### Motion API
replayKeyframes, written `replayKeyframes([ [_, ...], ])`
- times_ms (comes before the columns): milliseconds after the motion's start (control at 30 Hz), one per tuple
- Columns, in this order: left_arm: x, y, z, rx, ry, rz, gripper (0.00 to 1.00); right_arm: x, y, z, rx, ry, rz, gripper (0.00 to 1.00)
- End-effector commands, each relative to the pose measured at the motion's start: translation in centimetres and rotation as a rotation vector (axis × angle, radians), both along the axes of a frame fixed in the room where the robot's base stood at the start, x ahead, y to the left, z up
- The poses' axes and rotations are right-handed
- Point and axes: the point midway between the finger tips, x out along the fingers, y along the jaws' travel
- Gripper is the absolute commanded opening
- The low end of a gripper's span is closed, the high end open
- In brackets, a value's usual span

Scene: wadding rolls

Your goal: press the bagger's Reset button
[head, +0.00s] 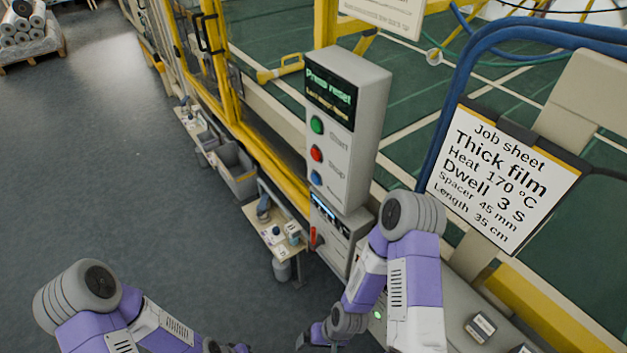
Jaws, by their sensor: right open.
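The bagger's grey control box (348,125) stands upright in the middle of the head view. Its dark display (331,92) reads "Press reset" in green, with a smaller line below. Under it are a green button (317,125), a red button (316,153) and a blue button (316,178), the lowest; their labels are too small to read surely. My right gripper (304,339) is open at the bottom edge, well below the buttons and apart from them, partly cut off.
A lower box with a small screen (328,216) and a red handle (313,238) sits below the control box. A job sheet (502,180) hangs at right beside blue hoses. A small side table (272,236) and grey bins (236,168) stand left along the yellow frame.

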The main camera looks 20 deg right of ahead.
Motion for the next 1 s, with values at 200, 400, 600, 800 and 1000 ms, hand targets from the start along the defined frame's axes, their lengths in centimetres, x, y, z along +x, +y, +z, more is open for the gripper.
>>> replayKeyframes([
  [200,0.0,0.0,0.0,0.0,0.0,0.0,0.0,0.0,0.0,0.0,0.0,0.0,0.0,0.63],
  [400,0.0,0.0,0.0,0.0,0.0,0.0,0.0,0.0,0.0,0.0,0.0,0.0,0.0,0.33],
  [600,0.0,0.0,0.0,0.0,0.0,0.0,0.0,0.0,0.0,0.0,0.0,0.0,0.0,0.02],
  [800,0.0,0.0,0.0,0.0,0.0,0.0,0.0,0.0,0.0,0.0,0.0,0.0,0.0,0.0],
  [1000,0.0,0.0,0.0,0.0,0.0,0.0,0.0,0.0,0.0,0.0,0.0,0.0,0.0,0.0],
])
